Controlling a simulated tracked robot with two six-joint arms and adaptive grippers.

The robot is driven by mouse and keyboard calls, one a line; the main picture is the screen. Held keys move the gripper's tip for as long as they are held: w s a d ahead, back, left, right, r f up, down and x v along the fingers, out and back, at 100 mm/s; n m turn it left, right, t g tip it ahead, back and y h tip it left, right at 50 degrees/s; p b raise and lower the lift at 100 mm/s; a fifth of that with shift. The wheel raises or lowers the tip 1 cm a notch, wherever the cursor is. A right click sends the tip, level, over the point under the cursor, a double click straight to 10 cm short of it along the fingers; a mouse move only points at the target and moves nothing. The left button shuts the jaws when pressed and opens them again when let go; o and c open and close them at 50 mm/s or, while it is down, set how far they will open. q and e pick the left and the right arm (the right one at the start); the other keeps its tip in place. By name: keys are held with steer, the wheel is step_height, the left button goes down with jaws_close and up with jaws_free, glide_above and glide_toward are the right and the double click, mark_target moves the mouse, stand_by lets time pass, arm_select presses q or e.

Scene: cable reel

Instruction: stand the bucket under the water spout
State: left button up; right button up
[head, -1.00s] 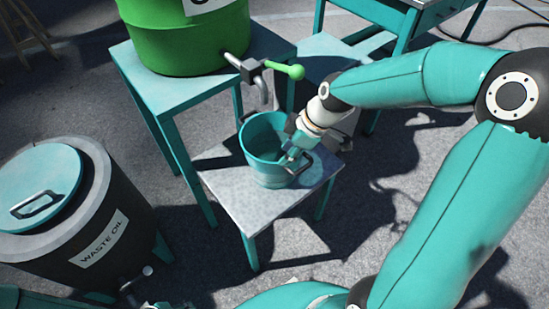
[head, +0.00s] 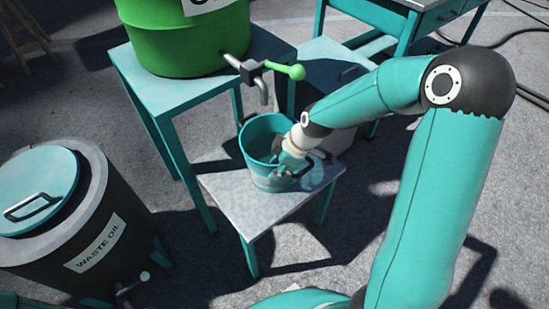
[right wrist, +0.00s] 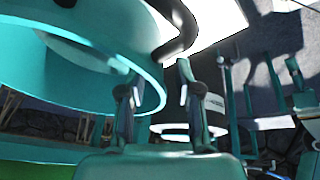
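The teal bucket (head: 252,157) stands upright on a low grey-topped stand (head: 238,208). A dark side handle (head: 299,170) shows at its near right; the handle also shows in the right wrist view (right wrist: 181,28). The metal water spout (head: 264,92) with a green lever (head: 297,72) hangs from the green barrel (head: 190,45), above the bucket's far side in the picture. My right gripper (head: 286,167) is at the bucket's right rim. In the right wrist view its fingers (right wrist: 153,68) are apart, with the bucket wall (right wrist: 60,85) beside and behind them. Contact is unclear. My left gripper is out of view.
The barrel rests on a taller teal table (head: 165,92) behind the low stand. A dark waste oil drum (head: 125,215) with a teal lid stands at the left. A teal bench (head: 400,20) is at the back right. Open floor lies in front of the stand.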

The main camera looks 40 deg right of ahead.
steer(key=x, duration=0.5)
steer(key=shift+s+d, duration=0.1)
steer(key=shift+d, duration=0.1)
jaws_close()
